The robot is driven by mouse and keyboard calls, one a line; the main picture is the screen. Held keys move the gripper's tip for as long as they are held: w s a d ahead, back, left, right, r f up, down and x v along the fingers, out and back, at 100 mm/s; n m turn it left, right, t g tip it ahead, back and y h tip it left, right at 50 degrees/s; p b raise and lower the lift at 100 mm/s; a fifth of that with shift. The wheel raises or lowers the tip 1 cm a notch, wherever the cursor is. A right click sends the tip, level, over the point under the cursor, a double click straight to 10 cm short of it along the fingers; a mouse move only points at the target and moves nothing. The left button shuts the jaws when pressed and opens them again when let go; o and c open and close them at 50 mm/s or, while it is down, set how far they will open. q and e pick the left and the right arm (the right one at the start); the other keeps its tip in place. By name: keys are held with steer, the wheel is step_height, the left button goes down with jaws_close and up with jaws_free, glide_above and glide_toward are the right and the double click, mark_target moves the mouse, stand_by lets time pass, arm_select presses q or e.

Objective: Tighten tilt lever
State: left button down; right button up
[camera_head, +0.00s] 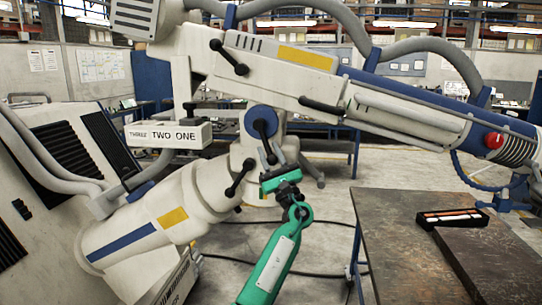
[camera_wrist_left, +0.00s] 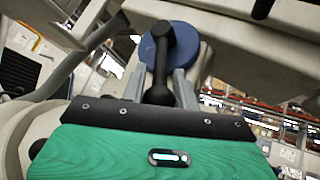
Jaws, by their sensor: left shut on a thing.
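The microscope arm (camera_head: 300,60) is a large white and blue machine across the head view. A black lever (camera_head: 262,130) with a round hub sits on a blue round joint at its middle, and its handle points down. No label marks it as the tilt lever. My left gripper (camera_head: 268,157), on a green arm, reaches up from below to this handle. In the left wrist view the lever (camera_wrist_left: 160,50) stands in front of the blue disc (camera_wrist_left: 188,48). Its handle runs down between my two grey fingers (camera_wrist_left: 160,80), which are shut on it. My right gripper is out of view.
Other black levers sit above (camera_head: 228,58) and below left (camera_head: 240,178), with a long black handle (camera_head: 322,106) at right. A brown table (camera_head: 390,235) with a black tray (camera_head: 452,217) stands at right. Cables cross the floor.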

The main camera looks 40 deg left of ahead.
arm_select(q)
steer(key=shift+a+r, duration=0.1)
steer(key=c, duration=1.5)
jaws_free()
steer(key=shift+o, duration=0.6)
steer(key=shift+a, duration=0.1)
steer(key=shift+f, duration=0.2)
steer(key=b+v, duration=0.5)
steer(key=v, duration=0.8)
steer(key=shift+d+f, duration=0.15)
steer(key=shift+d, duration=0.05)
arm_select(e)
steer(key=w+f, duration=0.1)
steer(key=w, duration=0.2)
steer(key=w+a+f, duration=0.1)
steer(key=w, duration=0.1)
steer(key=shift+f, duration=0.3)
arm_select(q)
steer(key=shift+s, duration=0.1)
